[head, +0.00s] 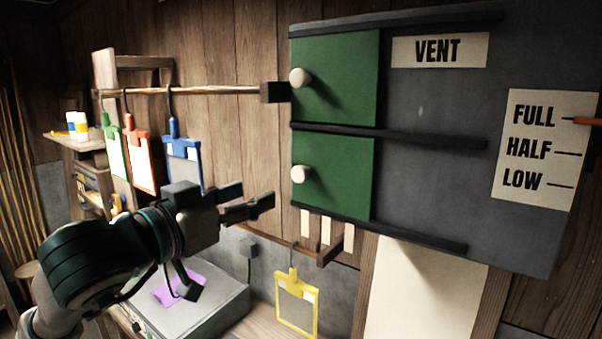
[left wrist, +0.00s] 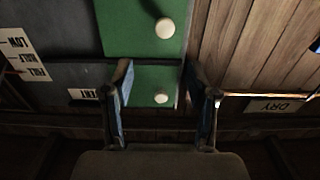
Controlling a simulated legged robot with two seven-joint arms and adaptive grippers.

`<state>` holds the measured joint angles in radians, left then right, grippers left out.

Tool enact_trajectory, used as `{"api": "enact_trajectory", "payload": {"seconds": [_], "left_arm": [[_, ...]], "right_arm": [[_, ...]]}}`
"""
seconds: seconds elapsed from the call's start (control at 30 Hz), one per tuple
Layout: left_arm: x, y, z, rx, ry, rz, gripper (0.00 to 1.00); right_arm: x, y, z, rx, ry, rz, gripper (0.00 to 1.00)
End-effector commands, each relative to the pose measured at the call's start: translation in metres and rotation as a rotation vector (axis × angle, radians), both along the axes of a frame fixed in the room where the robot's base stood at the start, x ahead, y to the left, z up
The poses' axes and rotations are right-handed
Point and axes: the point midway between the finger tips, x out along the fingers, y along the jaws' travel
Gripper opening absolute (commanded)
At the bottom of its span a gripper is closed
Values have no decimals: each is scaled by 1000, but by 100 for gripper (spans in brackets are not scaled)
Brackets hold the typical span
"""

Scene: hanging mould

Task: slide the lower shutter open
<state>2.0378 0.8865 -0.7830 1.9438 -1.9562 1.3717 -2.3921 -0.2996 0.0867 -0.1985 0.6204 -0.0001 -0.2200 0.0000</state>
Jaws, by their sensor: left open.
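The lower shutter (head: 338,180) is a green panel at the left end of its dark rails, with a round white knob (head: 300,174) near its left edge. The upper green shutter (head: 345,75) sits directly above it with its own knob (head: 299,77). My left gripper (head: 257,197) is open and empty, left of the lower knob and a little below it, apart from it. The left wrist view is upside down: the lower shutter (left wrist: 125,28) and its knob (left wrist: 165,28) lie above the open fingers (left wrist: 160,78). My right gripper is not in view.
The grey vent board (head: 430,100) carries a VENT sign (head: 440,50) and a FULL/HALF/LOW card (head: 545,150). A rod (head: 200,90) with hanging coloured moulds runs left of it. A yellow frame (head: 296,305) hangs below. Open air separates gripper and shutter.

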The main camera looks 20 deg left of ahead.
Motion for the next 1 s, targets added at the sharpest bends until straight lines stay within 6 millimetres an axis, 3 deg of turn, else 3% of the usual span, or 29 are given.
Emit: {"api": "enact_trajectory", "payload": {"seconds": [0.27, 0.5, 0.7, 1.0], "left_arm": [[64, -22, 1, -5, 6, -2, 58], [108, -41, 1, -2, 4, -4, 58], [125, -50, 1, -1, 3, -4, 58], [128, -47, 0, -4, 1, -3, 58]], "right_arm": [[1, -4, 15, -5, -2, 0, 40], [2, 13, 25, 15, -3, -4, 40], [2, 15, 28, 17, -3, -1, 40], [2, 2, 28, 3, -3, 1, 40]]}}
